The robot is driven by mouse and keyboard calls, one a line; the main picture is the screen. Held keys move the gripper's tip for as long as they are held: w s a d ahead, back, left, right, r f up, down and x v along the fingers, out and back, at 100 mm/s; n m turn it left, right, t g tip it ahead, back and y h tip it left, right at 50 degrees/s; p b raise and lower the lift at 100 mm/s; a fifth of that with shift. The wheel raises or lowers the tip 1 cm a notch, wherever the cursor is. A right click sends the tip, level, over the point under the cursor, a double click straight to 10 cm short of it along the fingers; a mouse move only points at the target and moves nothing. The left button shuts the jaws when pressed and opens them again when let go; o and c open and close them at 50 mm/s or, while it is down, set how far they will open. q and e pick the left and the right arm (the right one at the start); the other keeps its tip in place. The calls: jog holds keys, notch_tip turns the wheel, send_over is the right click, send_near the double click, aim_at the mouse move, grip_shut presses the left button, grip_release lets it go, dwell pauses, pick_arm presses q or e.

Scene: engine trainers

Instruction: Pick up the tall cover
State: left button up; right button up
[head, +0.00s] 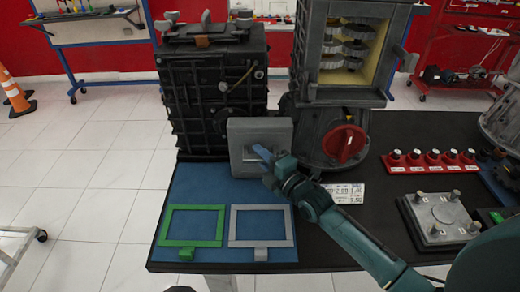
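A grey, square, block-like cover (238,139) with a recessed middle stands upright at the back of the blue mat (188,194), in front of the dark engine block. I take it to be the tall cover. My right gripper (262,155) comes in from the lower right, its bluish fingers in front of the cover's middle and lower right, hiding part of it. I cannot tell whether the fingers touch the cover or whether they are open or shut. My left gripper is not in view.
A green frame (218,225) and a grey frame (289,230) lie on the mat. Dark (210,90) and grey (306,65) engine units stand behind. To the right are a red strip of knobs (430,168) and a grey plate (440,218) on the black table (385,135).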

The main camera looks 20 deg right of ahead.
grip_shut()
dwell(0.6)
dwell(0.3)
jog(key=shift+w+r, duration=0.1)
jog(key=shift+r, duration=0.15)
